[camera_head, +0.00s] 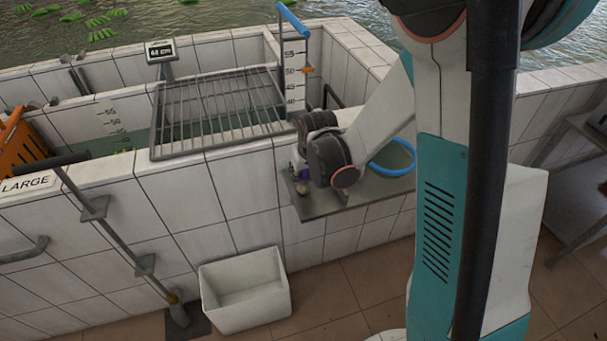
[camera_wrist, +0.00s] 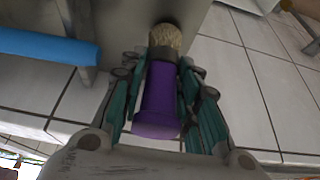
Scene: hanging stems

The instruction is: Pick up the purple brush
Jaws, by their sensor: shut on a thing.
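The purple brush (camera_wrist: 158,103) has a purple handle and a round tan bristle head. In the wrist view it lies between the fingers of my gripper (camera_wrist: 165,85), with the bristles pointing away from the palm. My gripper is shut on its handle. In the head view only a small purple part of the brush (camera_head: 303,173) shows, over the grey shelf on the tiled wall. My arm hides most of the gripper there. I cannot tell whether the brush touches the shelf.
The grey shelf (camera_head: 330,204) also holds a blue-rimmed round thing (camera_head: 391,170). A metal rack (camera_head: 215,110) lies across the tiled tank behind. A white bin (camera_head: 245,290) stands on the floor below. An orange crate (camera_head: 20,145) is at the far left.

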